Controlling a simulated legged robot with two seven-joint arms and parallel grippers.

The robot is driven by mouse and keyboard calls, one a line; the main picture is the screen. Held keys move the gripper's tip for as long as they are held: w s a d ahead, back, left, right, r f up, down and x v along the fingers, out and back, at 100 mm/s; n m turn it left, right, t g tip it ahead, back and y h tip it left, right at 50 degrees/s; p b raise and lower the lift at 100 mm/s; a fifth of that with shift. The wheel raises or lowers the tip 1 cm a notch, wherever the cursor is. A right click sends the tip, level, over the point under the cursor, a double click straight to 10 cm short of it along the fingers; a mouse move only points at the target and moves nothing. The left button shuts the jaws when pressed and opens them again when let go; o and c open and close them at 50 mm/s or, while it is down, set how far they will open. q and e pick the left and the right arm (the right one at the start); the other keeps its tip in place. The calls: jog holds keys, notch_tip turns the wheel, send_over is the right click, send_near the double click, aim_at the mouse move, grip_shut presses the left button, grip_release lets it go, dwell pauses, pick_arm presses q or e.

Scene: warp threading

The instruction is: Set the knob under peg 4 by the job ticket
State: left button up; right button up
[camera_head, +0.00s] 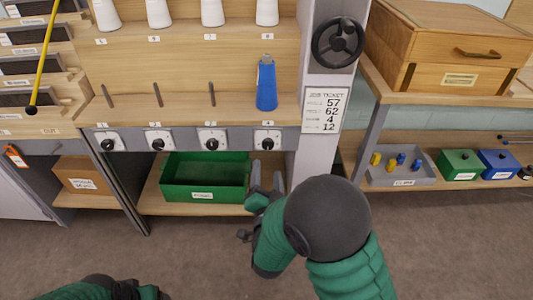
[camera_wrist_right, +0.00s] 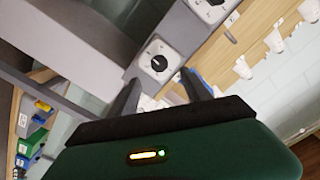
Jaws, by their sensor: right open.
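The knob under peg 4 (camera_head: 267,139) is a black dial on a white square plate, rightmost in the row on the grey rail. The job ticket (camera_head: 323,110) on the post at its right reads 57, 62, 4 and 12; its small row labels are unclear. A blue cone (camera_head: 266,84) stands on peg 4. My right gripper (camera_head: 266,178) is open and empty, just below that knob. In the right wrist view, a knob (camera_wrist_right: 158,63) shows just beyond the open fingertips (camera_wrist_right: 160,82), apart from them. My left gripper (camera_head: 135,290) is partly visible at the bottom edge; its jaws are unclear.
Three similar knobs, one of them the neighbouring knob (camera_head: 211,139), sit further left. A green bin (camera_head: 205,180) stands on the shelf below. A black handwheel (camera_head: 338,42) is on the post above the ticket. A grey tray (camera_head: 400,178) with small pegs is at right.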

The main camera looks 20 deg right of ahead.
aim_at(268, 147)
jog(key=b+x, duration=0.1)
jog(key=x, duration=0.2)
jog(key=b+x, duration=0.1)
jog(key=x, duration=0.5)
jog(key=shift+d+f+b, duration=0.15)
jog(key=shift+d+b, duration=0.15)
jog(key=shift+b, duration=0.1)
jog(key=shift+w, duration=0.35)
jog(key=shift+c, duration=0.2)
grip_shut()
jog(key=shift+r+n+p, duration=0.25)
jog(key=shift+n+p, duration=0.15)
jog(key=shift+p, duration=0.25)
jog(key=shift+f, duration=0.15)
jog(key=shift+o, duration=0.2)
grip_release()
